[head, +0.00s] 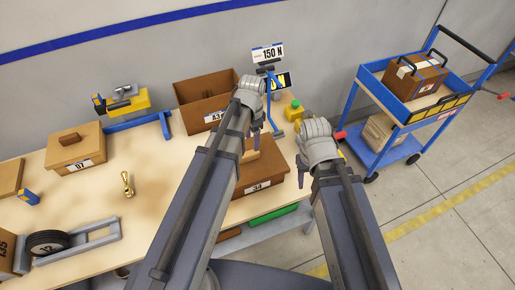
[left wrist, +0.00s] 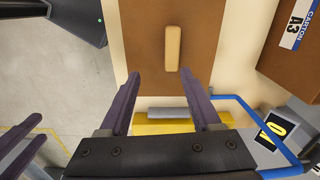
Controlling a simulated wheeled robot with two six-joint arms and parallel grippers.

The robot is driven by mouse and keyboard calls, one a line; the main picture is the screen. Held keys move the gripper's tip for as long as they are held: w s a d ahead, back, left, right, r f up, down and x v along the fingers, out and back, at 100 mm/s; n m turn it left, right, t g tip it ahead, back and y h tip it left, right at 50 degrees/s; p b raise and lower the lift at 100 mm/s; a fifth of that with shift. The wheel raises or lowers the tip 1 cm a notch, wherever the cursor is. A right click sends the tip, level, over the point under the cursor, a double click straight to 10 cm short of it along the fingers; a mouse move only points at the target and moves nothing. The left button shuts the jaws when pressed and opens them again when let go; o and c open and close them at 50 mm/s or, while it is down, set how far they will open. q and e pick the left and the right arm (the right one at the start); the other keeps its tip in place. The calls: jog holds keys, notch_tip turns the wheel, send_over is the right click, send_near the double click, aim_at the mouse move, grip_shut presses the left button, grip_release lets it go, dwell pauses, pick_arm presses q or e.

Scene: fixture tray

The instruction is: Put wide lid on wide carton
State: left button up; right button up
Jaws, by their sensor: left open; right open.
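An open-topped brown carton marked A3 (head: 196,91) stands at the back of the table in the head view. It also shows at the right of the left wrist view (left wrist: 279,62). My right gripper (head: 302,178) is open and empty, beside the lid's right edge.
A brown box with a handled lid, marked 07 (head: 75,152), stands at the left. A brass part (head: 127,184), a yellow tool (head: 131,104) and a fixture with a black wheel (head: 47,242) share the table. A blue cart (head: 366,82) stands on the right.

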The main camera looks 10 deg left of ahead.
pick_arm(q)
jog(key=s+d+n+y, duration=0.1)
jog(key=s+d+n, duration=0.5)
jog(key=s, duration=0.6)
jog(key=d, duration=0.2)
jog(key=shift+s+d+n, duration=0.3)
jog(key=shift+s+d, duration=0.05)
jog(key=shift+s, duration=0.05)
pick_arm(e)
jog(key=shift+s, duration=0.1)
